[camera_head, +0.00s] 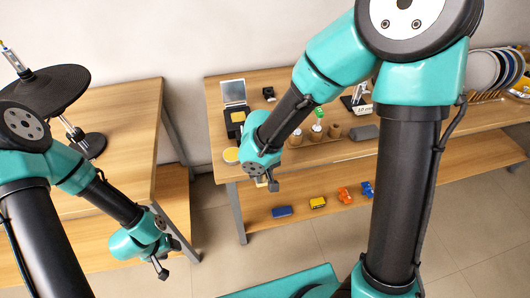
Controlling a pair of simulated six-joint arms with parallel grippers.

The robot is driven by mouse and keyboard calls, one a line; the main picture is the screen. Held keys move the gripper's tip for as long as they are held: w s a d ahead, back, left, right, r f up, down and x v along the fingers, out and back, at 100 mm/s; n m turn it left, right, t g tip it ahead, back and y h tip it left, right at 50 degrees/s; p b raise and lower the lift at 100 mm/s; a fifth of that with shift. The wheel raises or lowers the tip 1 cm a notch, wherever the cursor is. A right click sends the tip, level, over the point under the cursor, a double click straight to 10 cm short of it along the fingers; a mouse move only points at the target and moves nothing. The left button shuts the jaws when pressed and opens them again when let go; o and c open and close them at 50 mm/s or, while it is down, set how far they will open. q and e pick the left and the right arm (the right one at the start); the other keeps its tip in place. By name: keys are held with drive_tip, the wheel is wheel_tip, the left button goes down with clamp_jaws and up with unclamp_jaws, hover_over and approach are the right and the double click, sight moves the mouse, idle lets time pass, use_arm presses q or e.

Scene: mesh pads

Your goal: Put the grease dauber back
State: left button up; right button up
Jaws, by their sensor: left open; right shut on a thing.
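My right gripper (268,184) hangs at the front edge of the right table. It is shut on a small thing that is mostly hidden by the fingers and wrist. I cannot tell whether this is the grease dauber. Several small wooden cups stand on the right table, one of them a cup (335,131) to the right of my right wrist. A green-and-white upright item (318,114) stands at the cups. My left gripper (161,269) is open and empty, low in front of the left table, well away from the cups.
A yellow-topped round item (231,155) lies at the right table's front left corner, close to my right wrist. An open mirrored case (234,92) stands behind it. Plates (482,70) stand in a rack at right. Small coloured blocks (318,203) lie on the lower shelf.

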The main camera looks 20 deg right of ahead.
drive_tip(key=shift+w, duration=0.1)
drive_tip(key=w+d, duration=0.1)
drive_tip(key=w, duration=0.3)
drive_tip(key=w+d+f, duration=0.1)
drive_tip(key=w, duration=0.4)
drive_tip(key=w+d, duration=0.2)
drive_tip(key=w, duration=0.3)
drive_tip(key=shift+w+f, duration=0.2)
drive_tip(key=shift+w, duration=0.05)
drive_tip(key=shift+d, duration=0.1)
drive_tip(key=shift+w, duration=0.25)
drive_tip(key=shift+w+d+f, duration=0.1)
drive_tip(key=shift+w+f, duration=0.05)
drive_tip(key=shift+f, duration=1.65)
drive_tip(key=shift+f, duration=0.1)
drive_tip(key=o, duration=0.4)
drive_tip(key=shift+f, duration=0.1)
drive_tip(key=o, duration=0.5)
drive_tip(key=shift+c, duration=0.2)
